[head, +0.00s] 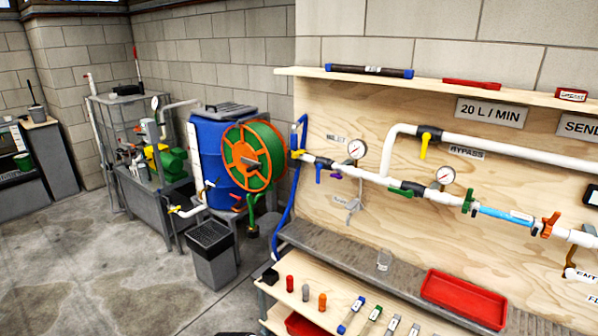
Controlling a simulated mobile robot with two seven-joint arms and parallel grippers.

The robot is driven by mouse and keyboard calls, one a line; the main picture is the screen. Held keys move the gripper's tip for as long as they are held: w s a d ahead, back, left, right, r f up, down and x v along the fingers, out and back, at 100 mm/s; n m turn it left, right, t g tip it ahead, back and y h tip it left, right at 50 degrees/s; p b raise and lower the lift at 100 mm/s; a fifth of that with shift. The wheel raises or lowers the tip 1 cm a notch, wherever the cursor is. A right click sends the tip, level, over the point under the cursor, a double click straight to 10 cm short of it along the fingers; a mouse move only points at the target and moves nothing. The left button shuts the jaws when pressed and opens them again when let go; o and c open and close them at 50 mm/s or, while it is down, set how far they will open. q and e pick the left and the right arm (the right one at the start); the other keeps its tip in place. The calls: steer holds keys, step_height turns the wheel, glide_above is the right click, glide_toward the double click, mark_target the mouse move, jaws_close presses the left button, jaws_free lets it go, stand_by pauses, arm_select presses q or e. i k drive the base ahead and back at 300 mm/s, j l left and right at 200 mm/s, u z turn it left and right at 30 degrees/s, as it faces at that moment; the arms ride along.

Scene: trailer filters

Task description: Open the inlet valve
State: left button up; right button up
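A white pipe runs along the plywood panel, with a blue-handled valve (318,172) near its left end. This handle hangs down, across the line of the pipe. A small label (337,138), which seems to read INLET, is above it to the left of a round gauge (356,149). A small purple handle (336,176) sits just right of the blue one. A blue hose (297,190) drops from the pipe's left end. I cannot tell for sure which handle is the inlet valve. Neither of my grippers is recognisable in the head view.
A yellow bypass handle (424,146) hangs from the upper pipe. Green (468,200) and orange (549,225) valves flank a blue filter tube (505,214). Below are a grey ledge (340,250), a red tray (464,298) and a wooden shelf with small parts. Open floor lies left.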

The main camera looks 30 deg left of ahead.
mark_target(318, 175)
steer(key=i+j+u, duration=0.8)
steer(key=i, duration=0.3)
steer(key=k+l, duration=0.05)
steer(key=l, duration=0.05)
